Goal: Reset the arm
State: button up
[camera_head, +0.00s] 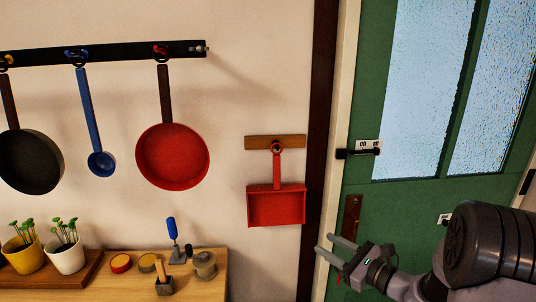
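My gripper (325,248) is at the lower right, in front of the door frame and the green door. Its two grey fingers point left and stand apart, with nothing seen between them. My arm reaches in from the right edge, partly covering the lower door. A red dustpan (276,206) hangs on the wall from a wooden strip (262,142), up and to the left of my gripper and apart from it.
A wooden table (208,287) at the lower left holds plant pots (66,257), a blue-handled tool (173,232) and small items. Pans (172,157) and a blue ladle (100,163) hang above. The green door (400,205) has a black handle (360,152).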

jog(key=s+a+r+n+g+y, duration=0.1)
jog(key=s+a+r+n+g, duration=0.2)
jog(key=s+a+n+g, duration=0.25)
jog(key=s+a+r+n+g+y, duration=0.1)
jog(key=s+a+r+n+g, duration=0.2)
jog(key=s+a, duration=0.4)
jog(key=s+a+n+g+h, duration=0.1)
jog(key=s+a+n+h, duration=0.3)
jog(key=s, duration=0.3)
jog(key=s+d+n+h, duration=0.3)
jog(key=s+n, duration=0.1)
jog(key=s, duration=0.2)
jog(key=s+d+r+n+t+h, duration=0.1)
jog(key=s+d+n+h, duration=0.2)
jog(key=s+n, duration=0.2)
jog(key=shift+s+d+r, duration=0.2)
jog(key=shift+s, duration=0.45)
